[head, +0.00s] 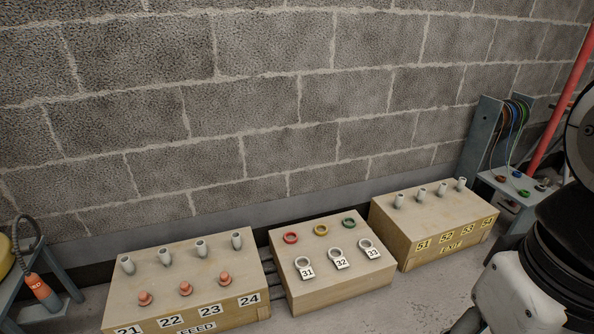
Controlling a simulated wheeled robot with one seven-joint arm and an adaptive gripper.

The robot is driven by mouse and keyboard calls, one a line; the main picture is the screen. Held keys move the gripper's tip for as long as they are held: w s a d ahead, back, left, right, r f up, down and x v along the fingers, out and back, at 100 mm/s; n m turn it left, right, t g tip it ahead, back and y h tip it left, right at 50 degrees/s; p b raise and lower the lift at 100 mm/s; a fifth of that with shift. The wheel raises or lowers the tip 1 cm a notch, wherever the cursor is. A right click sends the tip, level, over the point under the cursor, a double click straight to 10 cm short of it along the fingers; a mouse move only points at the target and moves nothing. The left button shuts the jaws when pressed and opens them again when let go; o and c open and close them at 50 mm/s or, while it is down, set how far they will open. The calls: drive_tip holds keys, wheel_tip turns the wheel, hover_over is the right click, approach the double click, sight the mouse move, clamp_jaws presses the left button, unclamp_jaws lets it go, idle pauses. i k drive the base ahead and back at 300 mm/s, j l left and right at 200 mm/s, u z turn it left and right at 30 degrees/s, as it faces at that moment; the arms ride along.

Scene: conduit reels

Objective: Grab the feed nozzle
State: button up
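An orange nozzle (40,288) with white lettering ending in "ED" hangs at the far left on a dark, curved hose (23,222). It is apart from the wooden boxes and tilts downward. The wooden box labelled FEED (190,262) stands to its right, with grey tubes along the back, orange plugs in front and number tags 21 to 24. My arm shows as white and black links at the lower right. My gripper cannot be made out in this view, and nothing of mine is near the nozzle.
A middle box (345,285) has coloured rings and tags 31 to 33. An EXIT box (440,215) has grey tubes. A metal rack (485,135) with coloured cables and a red pipe (562,105) stand right. A block wall closes the back.

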sight(41, 290)
drive_tip(key=u, duration=1.5)
drive_tip(key=i+j, duration=0.3)
drive_tip(key=i, duration=0.2)
drive_tip(key=i+j, duration=0.3)
drive_tip(key=i, duration=0.2)
drive_tip(key=i+j+u, duration=0.1)
drive_tip(key=i+j, duration=0.25)
drive_tip(key=i, duration=0.15)
